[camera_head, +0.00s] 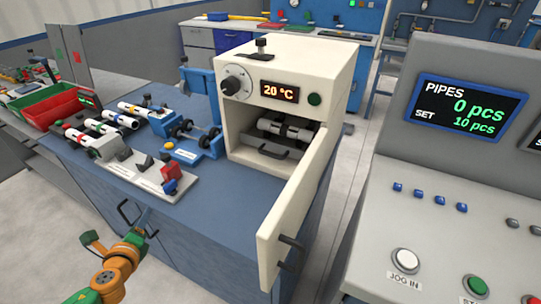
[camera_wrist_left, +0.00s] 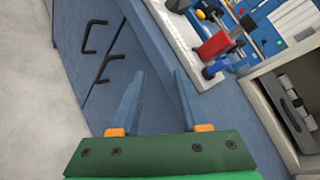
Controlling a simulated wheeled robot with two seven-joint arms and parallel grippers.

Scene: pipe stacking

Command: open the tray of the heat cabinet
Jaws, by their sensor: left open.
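The heat cabinet (camera_head: 313,65) is a cream box on the blue bench, with a dial, a "20 °C" display and a green button. Its door (camera_head: 297,210) stands wide open toward me. The tray (camera_head: 266,152) sits inside the opening, with a dark handle at its front and grey pipe pieces behind. In the left wrist view the cabinet (camera_wrist_left: 257,91) is at the right edge, partly cut off. My left gripper (camera_wrist_left: 155,76) is open and empty, its fingers apart over the bench's front side. In the head view it (camera_head: 143,219) is low left, well away from the tray.
The open door with its dark handle (camera_head: 291,243) juts out right of the opening. Pipes on a rack (camera_head: 103,125), a blue fixture (camera_head: 195,145) and a red part (camera_head: 170,173) occupy the bench left. A control console (camera_head: 450,180) stands at right.

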